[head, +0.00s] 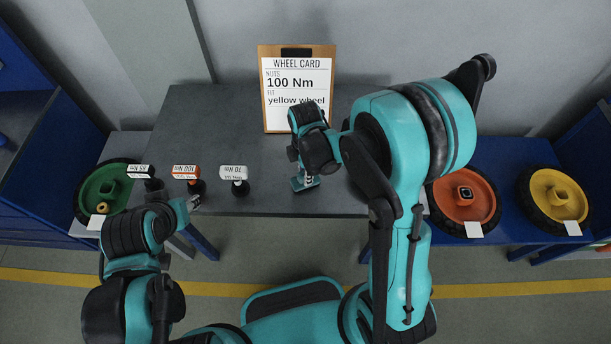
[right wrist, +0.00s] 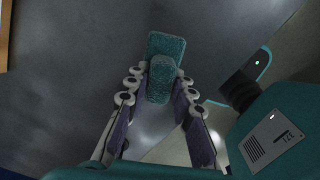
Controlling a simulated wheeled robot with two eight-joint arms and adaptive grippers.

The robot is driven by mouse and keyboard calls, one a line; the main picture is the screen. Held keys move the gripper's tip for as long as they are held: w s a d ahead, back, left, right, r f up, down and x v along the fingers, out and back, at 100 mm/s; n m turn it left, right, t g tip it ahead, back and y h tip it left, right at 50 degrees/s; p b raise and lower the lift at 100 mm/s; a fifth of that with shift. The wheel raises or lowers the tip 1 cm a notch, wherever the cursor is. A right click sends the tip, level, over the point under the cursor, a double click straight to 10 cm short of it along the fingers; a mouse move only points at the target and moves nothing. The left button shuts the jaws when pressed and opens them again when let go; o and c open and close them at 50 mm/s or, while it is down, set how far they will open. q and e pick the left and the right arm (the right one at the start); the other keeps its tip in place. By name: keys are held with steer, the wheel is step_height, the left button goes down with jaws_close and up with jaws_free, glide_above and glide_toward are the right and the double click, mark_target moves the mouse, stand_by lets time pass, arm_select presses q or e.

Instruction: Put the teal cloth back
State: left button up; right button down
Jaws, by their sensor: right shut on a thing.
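The teal cloth (right wrist: 166,48) is a small folded pad between the fingertips of my right gripper (right wrist: 160,82) in the right wrist view. My right gripper is shut on it. In the head view the cloth (head: 303,184) shows as a small teal patch under the right gripper (head: 309,174), over the front part of the grey table. I cannot tell whether it touches the table top. My left gripper (head: 192,203) is at the table's front left edge, near the labelled tools. Its fingers are too small to tell open from shut.
On the grey table (head: 240,120) stand tools with white (head: 236,180), orange (head: 187,178) and another white label (head: 143,176). A wheel card (head: 298,85) stands at the back. Green (head: 107,187), orange (head: 465,200) and yellow (head: 556,196) wheels lie on side tables. The table's middle left is clear.

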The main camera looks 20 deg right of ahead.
steer(key=shift+f, duration=0.2)
steer(key=shift+f, duration=0.1)
steer(key=c, duration=1.7)
jaws_free()
steer(key=shift+f, duration=0.15)
steer(key=o, duration=0.4)
steer(key=shift+r, duration=0.2)
